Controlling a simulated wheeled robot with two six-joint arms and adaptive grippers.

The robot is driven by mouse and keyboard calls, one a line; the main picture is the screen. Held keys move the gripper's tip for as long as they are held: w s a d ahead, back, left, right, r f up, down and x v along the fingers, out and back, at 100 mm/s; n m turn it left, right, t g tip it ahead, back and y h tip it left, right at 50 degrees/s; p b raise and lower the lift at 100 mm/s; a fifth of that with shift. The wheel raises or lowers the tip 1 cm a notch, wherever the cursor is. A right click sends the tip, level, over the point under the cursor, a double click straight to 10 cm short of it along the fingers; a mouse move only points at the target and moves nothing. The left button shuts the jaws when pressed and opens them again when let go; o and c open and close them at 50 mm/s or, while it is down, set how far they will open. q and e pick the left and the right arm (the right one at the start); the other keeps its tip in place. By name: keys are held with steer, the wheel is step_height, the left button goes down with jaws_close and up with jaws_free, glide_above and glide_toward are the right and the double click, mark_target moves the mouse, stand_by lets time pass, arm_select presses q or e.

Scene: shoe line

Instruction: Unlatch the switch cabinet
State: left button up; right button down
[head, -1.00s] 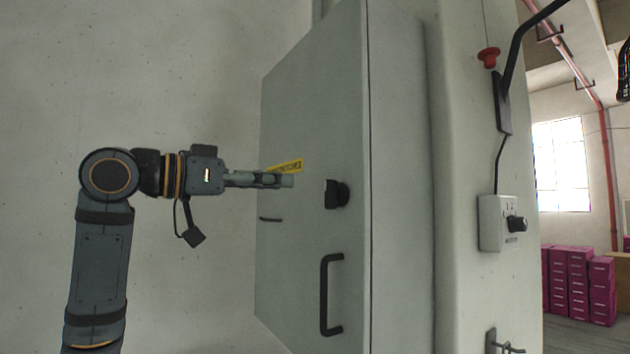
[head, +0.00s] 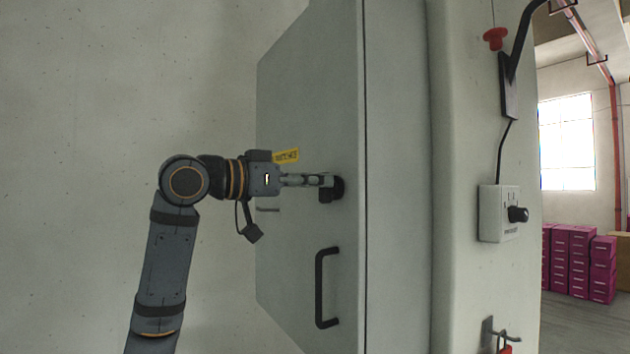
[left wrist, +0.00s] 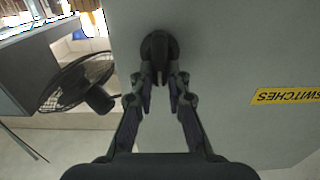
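The grey switch cabinet (head: 300,100) has its door closed, with a yellow label (head: 286,155) that reads "SWITCHES" in the left wrist view (left wrist: 285,96). A black latch knob (head: 338,188) is on the door, above a black bar handle (head: 327,288). My left gripper (head: 328,181) is at the knob. In the left wrist view its two fingers (left wrist: 164,85) are apart, one on each side of the knob's grip (left wrist: 158,50). I cannot tell whether they touch it. My right gripper is not in view.
Right of the cabinet, the wall carries a control box (head: 499,213) with a black knob, a red knob (head: 495,39) and a hook (head: 502,334). Pink boxes (head: 578,262) are stacked far right. A black fan (left wrist: 78,82) shows in the left wrist view.

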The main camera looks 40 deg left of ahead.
arm_select(q)
jaws_close()
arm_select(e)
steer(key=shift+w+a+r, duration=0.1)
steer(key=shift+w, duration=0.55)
